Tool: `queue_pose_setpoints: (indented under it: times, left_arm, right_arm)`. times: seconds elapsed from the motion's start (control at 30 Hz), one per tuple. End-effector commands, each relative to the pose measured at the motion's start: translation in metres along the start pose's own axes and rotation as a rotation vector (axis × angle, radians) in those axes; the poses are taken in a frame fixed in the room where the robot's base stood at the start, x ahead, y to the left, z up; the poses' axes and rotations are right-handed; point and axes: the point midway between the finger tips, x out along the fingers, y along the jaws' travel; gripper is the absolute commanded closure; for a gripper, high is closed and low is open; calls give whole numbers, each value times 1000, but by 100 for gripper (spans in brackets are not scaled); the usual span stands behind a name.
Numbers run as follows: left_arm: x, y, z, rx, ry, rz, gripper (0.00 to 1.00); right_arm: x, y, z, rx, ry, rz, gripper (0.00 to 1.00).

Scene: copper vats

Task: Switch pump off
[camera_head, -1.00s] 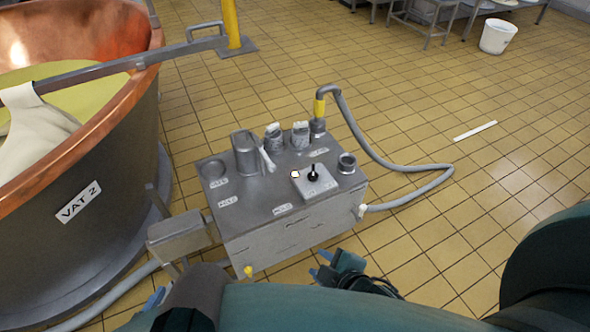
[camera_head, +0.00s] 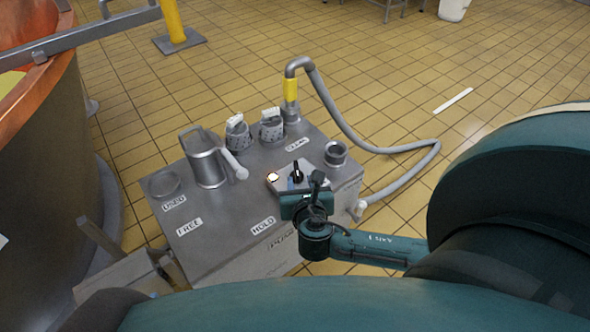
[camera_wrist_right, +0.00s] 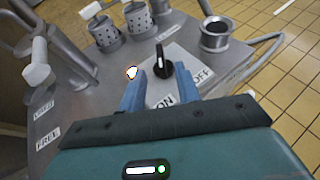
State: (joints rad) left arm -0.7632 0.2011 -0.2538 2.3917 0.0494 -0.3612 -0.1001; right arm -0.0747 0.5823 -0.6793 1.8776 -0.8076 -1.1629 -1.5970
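The pump switch is a black rotary knob (camera_head: 297,172) on a small grey plate on top of the steel cabinet (camera_head: 215,235). The plate reads ON and OFF in the right wrist view, where the knob (camera_wrist_right: 161,62) stands upright with a pale mark. A lamp (camera_head: 272,177) beside it glows; it also shows in the wrist view (camera_wrist_right: 131,71). My right gripper (camera_head: 296,185) is at the knob. Its blue fingers are open in the wrist view (camera_wrist_right: 159,74), one on each side of the knob; contact cannot be told. My left gripper is out of view.
A steel jug (camera_head: 204,160), two perforated cups (camera_head: 238,137) and an open pipe stub (camera_head: 336,153) stand on the cabinet. A grey hose (camera_head: 335,110) loops off its right side. The copper vat (camera_head: 45,130) is at left.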

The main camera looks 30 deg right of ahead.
Motion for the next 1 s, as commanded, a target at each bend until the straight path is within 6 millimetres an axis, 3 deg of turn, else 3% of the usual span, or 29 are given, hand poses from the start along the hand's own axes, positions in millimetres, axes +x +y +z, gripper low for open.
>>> queue_pose_setpoints:
  times: [0.03, 0.2, 0.4, 0.8, 1.0]
  left_arm:
    - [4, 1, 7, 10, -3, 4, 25]
    - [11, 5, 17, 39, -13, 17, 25]
    - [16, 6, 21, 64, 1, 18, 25]
    - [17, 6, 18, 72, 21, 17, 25]
    - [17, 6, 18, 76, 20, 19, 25]
  right_arm:
    - [14, 0, -2, 0, -3, -1, 67]
    - [48, 0, -2, 1, -2, -1, 67]
    - [74, 0, -2, 2, 1, 0, 67]
    - [81, 0, 0, 3, 2, 2, 67]
    - [81, 0, -1, 3, 2, 1, 82]
